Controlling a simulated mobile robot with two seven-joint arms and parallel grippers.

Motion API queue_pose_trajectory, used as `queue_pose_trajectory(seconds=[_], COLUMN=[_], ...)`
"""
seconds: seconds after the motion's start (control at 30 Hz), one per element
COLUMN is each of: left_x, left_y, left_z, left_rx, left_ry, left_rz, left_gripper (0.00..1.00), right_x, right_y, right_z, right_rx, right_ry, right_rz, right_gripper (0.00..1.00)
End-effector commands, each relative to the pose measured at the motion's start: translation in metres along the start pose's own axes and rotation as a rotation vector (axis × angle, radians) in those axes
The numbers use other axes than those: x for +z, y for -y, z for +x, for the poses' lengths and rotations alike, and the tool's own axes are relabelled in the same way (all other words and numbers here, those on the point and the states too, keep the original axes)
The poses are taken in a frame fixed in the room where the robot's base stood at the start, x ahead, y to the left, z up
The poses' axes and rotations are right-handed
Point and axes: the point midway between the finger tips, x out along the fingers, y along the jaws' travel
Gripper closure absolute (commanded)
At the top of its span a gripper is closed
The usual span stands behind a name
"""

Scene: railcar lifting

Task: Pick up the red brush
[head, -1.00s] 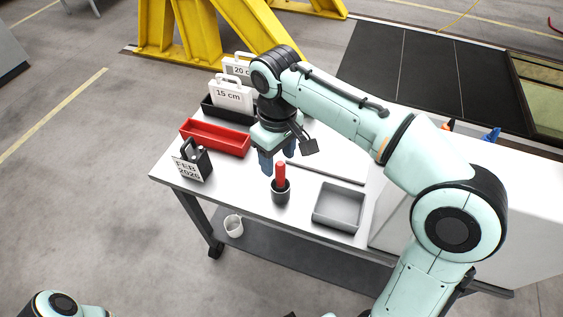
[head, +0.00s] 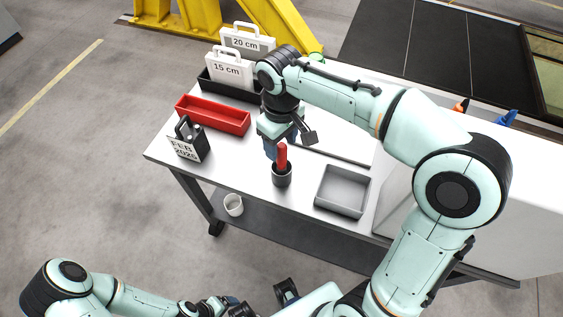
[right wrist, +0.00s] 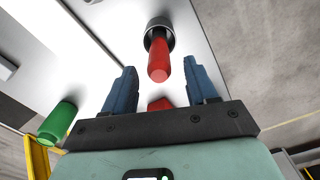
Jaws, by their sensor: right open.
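The red brush (head: 282,157) stands upright, handle up, in a dark round cup (head: 282,177) near the front edge of the white table. Its lower part is hidden in the cup. My right gripper (head: 271,152) is just behind and left of the handle, with its blue fingers open and empty. In the right wrist view the red handle (right wrist: 158,62) points toward the gap between the open fingers (right wrist: 161,75), with the cup (right wrist: 158,30) beyond it. My left gripper (head: 228,305) is low at the bottom edge, small and partly cut off.
A grey tray (head: 342,207) lies right of the cup. A red bin (head: 213,122), a black bin (head: 230,88), a date holder (head: 188,143) and blocks marked 15 cm (head: 228,70) and 20 cm (head: 245,42) stand left and behind. A white mug (head: 233,205) is on the lower shelf.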

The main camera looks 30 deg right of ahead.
Motion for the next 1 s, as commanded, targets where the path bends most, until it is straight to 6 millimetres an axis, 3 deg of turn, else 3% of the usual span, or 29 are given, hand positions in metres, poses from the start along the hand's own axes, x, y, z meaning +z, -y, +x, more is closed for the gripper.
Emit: queue_pose_trajectory(seconds=[0.3,0.57,0.6,0.77,1.0], left_x=[0.002,0.001,0.002,0.002,0.002], left_y=[0.003,0.003,0.003,0.003,0.003], left_z=[0.007,0.007,0.007,0.007,0.007], left_rx=[-0.001,-0.001,-0.001,-0.001,-0.001], left_ry=[0.003,0.003,0.003,0.003,0.003], left_rz=[-0.001,-0.001,-0.001,-0.001,-0.001], left_gripper=[0.14,0.14,0.14,0.14,0.14], right_x=[0.002,0.001,0.001,0.001,0.001], right_y=[-0.001,-0.001,-0.001,-0.001,-0.001], right_z=[0.045,0.048,0.048,0.048,0.047], right_rx=[0.0,0.0,0.0,0.0,0.0], right_ry=[0.005,0.001,0.001,0.001,0.001], right_rz=[0.001,0.001,0.0,0.0,0.0], right_gripper=[0.43,0.43,0.46,0.98,1.0])
